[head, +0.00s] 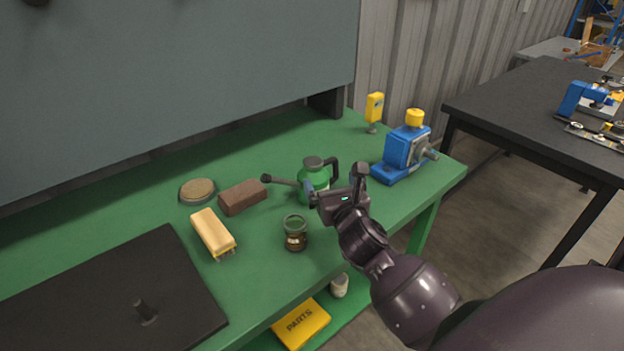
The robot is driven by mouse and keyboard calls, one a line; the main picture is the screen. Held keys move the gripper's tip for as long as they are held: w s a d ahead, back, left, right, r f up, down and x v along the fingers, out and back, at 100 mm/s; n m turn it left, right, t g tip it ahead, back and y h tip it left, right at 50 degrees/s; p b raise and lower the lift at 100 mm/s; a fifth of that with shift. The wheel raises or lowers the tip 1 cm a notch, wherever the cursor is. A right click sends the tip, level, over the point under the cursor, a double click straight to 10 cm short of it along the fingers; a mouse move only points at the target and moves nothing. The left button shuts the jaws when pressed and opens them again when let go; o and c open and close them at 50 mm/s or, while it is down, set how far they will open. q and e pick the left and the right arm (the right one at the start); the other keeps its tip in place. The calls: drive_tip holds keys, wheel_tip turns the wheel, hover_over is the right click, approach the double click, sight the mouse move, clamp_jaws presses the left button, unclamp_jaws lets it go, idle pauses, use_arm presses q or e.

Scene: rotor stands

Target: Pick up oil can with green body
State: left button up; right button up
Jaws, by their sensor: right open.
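The oil can with a green body (314,173) stands upright on the green bench. It has a dark cap, a dark handle on its right and a long spout pointing left. My right gripper (334,184) is open at the can's near right side, with its fingers around or beside the body and handle. The gripper hides part of the can's lower right, and I cannot tell whether the fingers touch it. My left gripper is not in view.
A small jar (295,238) stands just in front of the can. A brown block (242,197), a yellow brush (213,232) and a round tin (198,191) lie to the left. A blue machine (405,150) and a yellow tool (374,108) stand to the right. A black plate (110,290) covers the front left.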

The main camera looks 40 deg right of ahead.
sight(320, 168)
drive_tip(key=x, duration=0.7)
drive_tip(key=shift+w+a+f+b, duration=0.1)
drive_tip(key=shift+a+f+b, duration=0.1)
drive_tip(key=shift+f+b, duration=0.15)
drive_tip(key=shift+w+d+r, duration=0.15)
drive_tip(key=shift+w+d, duration=0.05)
drive_tip(key=shift+w, duration=0.3)
drive_tip(key=shift+c, duration=0.2)
drive_tip(key=shift+s, duration=0.1)
drive_tip(key=c, duration=1.8)
